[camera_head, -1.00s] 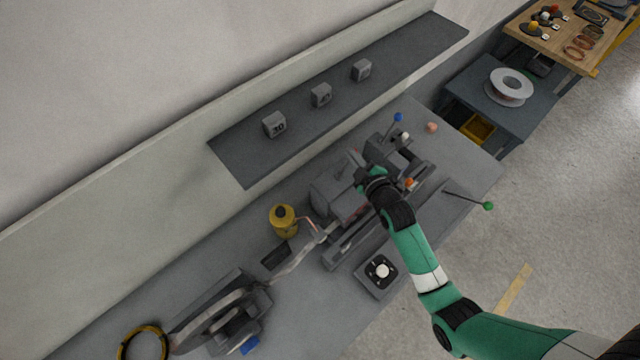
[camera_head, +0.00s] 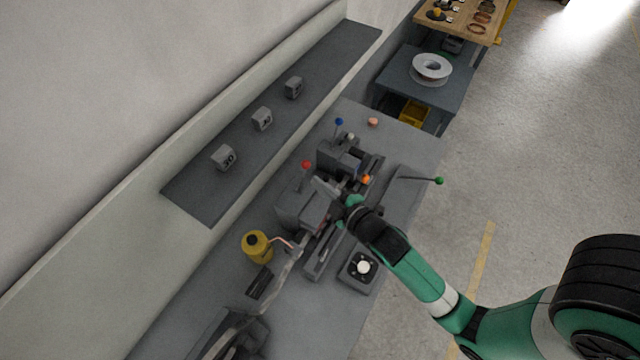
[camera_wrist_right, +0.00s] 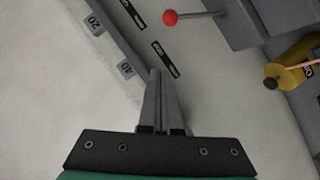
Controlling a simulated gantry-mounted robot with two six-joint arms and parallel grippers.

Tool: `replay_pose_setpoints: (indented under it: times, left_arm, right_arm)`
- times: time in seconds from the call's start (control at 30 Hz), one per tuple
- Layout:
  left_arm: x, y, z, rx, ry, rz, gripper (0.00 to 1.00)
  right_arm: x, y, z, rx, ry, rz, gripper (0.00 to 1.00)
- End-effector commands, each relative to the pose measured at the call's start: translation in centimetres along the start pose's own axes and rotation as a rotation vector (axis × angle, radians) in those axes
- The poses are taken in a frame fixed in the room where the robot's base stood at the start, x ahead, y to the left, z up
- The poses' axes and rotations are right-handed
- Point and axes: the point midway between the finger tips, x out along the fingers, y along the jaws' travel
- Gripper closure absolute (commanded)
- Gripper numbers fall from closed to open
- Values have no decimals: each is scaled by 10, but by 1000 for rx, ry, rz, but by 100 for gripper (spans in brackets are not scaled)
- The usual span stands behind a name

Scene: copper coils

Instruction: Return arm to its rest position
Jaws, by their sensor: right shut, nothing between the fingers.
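My right arm comes in from the lower right in the head view, green with black joints. My right gripper (camera_head: 322,186) is over the grey winding machine (camera_head: 301,208), near its red-knobbed lever (camera_head: 306,164). In the right wrist view its two fingers (camera_wrist_right: 159,100) are together with nothing between them. That view also shows the red knob (camera_wrist_right: 170,17) ahead of the fingers and to the right, apart from them. My left gripper is not in view.
A yellow bottle (camera_head: 257,247) stands left of the machine. A green-knobbed lever (camera_head: 439,181) sticks out at the bench's right edge. Number blocks (camera_head: 262,119) stand on the back shelf. A small box with a white button (camera_head: 362,267) lies in front. The floor at right is open.

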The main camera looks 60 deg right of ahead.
Motion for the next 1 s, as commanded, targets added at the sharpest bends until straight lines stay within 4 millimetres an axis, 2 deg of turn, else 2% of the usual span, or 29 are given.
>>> replay_pose_setpoints:
  times: [0.53,0.67,0.77,0.87,0.9,0.97,1.0]
  left_arm:
    - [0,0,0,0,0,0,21]
    - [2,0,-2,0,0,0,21]
    - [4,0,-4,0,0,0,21]
    - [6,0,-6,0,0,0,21]
    - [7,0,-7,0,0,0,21]
    - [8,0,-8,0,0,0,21]
    - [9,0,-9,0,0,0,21]
  right_arm:
    - [0,0,0,0,0,0,100]
    - [5,8,-19,-2,37,12,100]
    - [17,36,-63,3,121,66,100]
    - [23,84,-130,24,251,156,100]
    - [21,105,-159,37,309,193,100]
    - [14,137,-203,68,397,247,100]
    - [7,157,-231,98,455,277,100]
